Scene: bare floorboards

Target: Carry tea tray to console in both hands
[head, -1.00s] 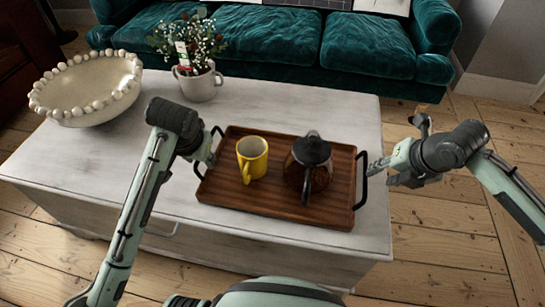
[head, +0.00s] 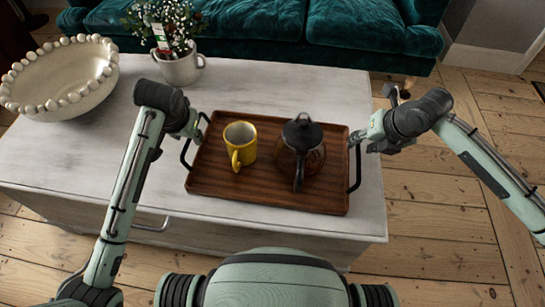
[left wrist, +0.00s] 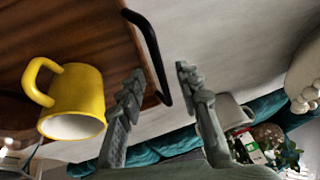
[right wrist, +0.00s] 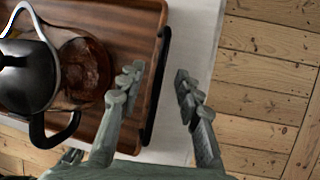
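The brown wooden tea tray (head: 225,192) lies on the white coffee table, with a black handle at each end. A yellow mug (head: 240,147) and a glass teapot with a black lid (head: 301,150) stand on it. My left gripper (head: 196,130) is at the tray's left handle. In the left wrist view its open fingers (left wrist: 160,85) lie either side of that handle's line (left wrist: 150,50). My right gripper (head: 362,138) is at the right handle. In the right wrist view its open fingers (right wrist: 157,85) have the right handle (right wrist: 158,85) between them.
A beaded white bowl (head: 60,85) and a potted plant (head: 180,68) stand on the table (head: 270,85) left of and behind the tray. A teal sofa (head: 330,25) is behind the table. Bare floorboards (head: 440,200) are free at the right. No console is identifiable.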

